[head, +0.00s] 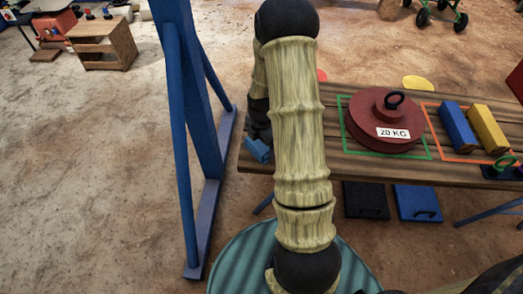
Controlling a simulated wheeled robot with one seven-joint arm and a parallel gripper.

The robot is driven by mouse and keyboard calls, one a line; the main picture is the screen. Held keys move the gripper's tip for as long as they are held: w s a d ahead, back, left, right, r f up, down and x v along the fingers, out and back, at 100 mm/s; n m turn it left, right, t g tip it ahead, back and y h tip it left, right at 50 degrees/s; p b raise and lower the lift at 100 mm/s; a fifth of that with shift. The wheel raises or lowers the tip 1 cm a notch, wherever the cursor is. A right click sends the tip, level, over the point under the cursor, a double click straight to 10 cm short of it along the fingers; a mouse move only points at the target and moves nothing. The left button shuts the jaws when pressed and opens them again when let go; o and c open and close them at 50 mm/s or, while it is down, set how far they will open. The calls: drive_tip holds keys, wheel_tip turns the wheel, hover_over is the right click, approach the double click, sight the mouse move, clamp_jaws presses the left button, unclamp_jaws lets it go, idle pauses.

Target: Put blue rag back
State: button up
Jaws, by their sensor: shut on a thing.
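The rag sticks out at the lower left of the gripper, near the bench's left edge. I cannot tell whether it touches the bench. The fingertips are too small and covered to make out clearly.
The bench (334,160) carries a red 20 KG weight (370,130) in a green outline. Blue (457,128) and yellow (487,130) blocks lie in an orange outline. A blue steel frame (192,110) stands close left. Black (366,200) and blue (417,203) cases lie below.

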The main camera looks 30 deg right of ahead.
sight(261, 150)
drive_tip(key=shift+f+b, duration=0.5)
drive_tip(key=shift+f, duration=1.4)
drive_tip(key=o, duration=0.6)
wheel_tip(261, 150, up, 12)
drive_tip(key=p, duration=0.3)
drive_tip(key=shift+r, duration=0.1)
